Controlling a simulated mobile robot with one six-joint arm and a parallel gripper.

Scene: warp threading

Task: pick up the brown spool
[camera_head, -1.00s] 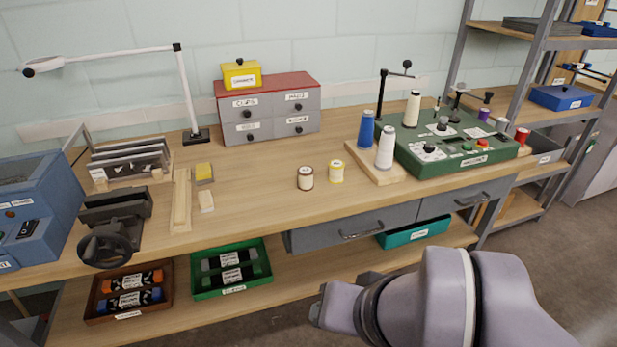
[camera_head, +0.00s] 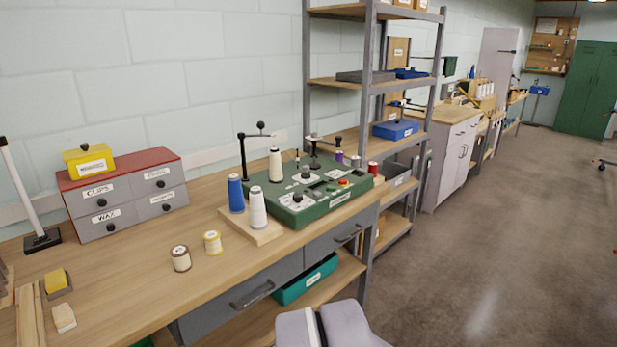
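The brown spool (camera_head: 181,258) stands upright on the wooden workbench, near its front edge. It has a brown top and a pale label around its side. A yellow spool (camera_head: 212,242) stands just to its right, a small gap apart. Part of my arm shows at the bottom edge of the view, below the bench front and to the right of the brown spool. My gripper itself is out of the picture.
A wooden block (camera_head: 263,234) bears blue and white cones beside a green machine (camera_head: 318,195). A grey drawer unit with a red top (camera_head: 120,165) stands at the back left. Bare bench top (camera_head: 125,285) lies left of the brown spool. Open floor is at the right.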

